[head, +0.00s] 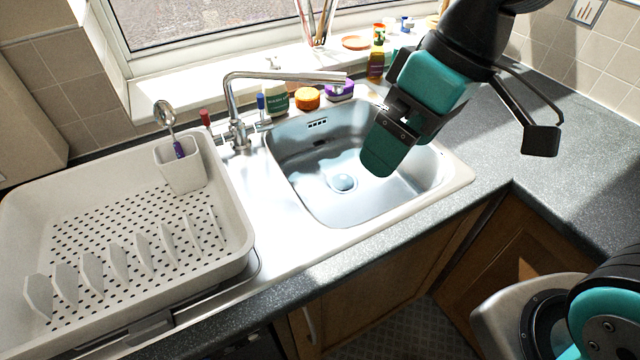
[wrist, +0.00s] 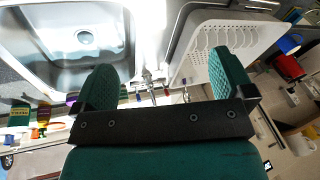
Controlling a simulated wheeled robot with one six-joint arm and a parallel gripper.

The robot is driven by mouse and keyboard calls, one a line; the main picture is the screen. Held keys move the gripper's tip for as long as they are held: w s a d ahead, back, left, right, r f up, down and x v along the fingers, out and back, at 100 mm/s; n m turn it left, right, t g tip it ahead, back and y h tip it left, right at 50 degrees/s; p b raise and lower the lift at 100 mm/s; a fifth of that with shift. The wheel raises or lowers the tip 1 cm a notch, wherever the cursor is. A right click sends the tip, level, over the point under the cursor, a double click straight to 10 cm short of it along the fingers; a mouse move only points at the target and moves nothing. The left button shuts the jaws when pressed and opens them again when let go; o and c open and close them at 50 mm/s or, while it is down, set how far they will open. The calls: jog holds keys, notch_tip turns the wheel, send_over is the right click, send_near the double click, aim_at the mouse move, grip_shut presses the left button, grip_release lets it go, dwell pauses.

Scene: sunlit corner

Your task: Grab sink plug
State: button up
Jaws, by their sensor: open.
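The steel sink (head: 285,160) is set in the worktop below the window. A pale round piece (head: 342,183), which looks like the sink plug, lies at the drain in the basin floor. It also shows as a small round spot in the wrist view (wrist: 85,37). I cannot tell whether it is seated in the drain. My gripper (head: 384,150) is above the right part of the basin, apart from the plug. In the wrist view my gripper (wrist: 163,78) has its two green fingers wide apart with nothing held between them.
The tap (head: 285,76) arches over the back of the basin. A white dish rack (head: 235,225) with a cutlery cup (head: 182,165) stands at the left. Bottles and an orange-lidded jar (head: 307,99) line the back edge. The worktop (head: 570,190) at right is clear.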

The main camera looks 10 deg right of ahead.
jog(key=w+d+f+n+h+b, duration=0.1)
jog(key=w+f+b, duration=0.2)
jog(key=w+f, duration=0.45)
jog(key=w+d+f+n+b, duration=0.15)
jog(key=w+f, duration=0.25)
jog(key=w, duration=0.7)
jog(key=n+h+b, duration=0.1)
jog(key=n+b, duration=0.2)
send_near(344, 177)
jog(key=shift+t, duration=0.3)
jog(key=f, duration=0.1)
jog(key=f+p, duration=0.1)
jog(key=f, duration=0.1)
jog(key=a+f+p, duration=0.1)
jog(key=f, duration=0.1)
jog(key=shift+w, duration=0.25)
jog(key=shift+a+f+p, duration=0.15)
jog(key=shift+f+p, duration=0.3)
jog(key=shift+f, duration=1)
jog(key=shift+a+f+p, duration=0.2)
jog(key=shift+f+p, duration=0.2)
jog(key=shift+f, duration=1.1)
jog(key=c, duration=1)
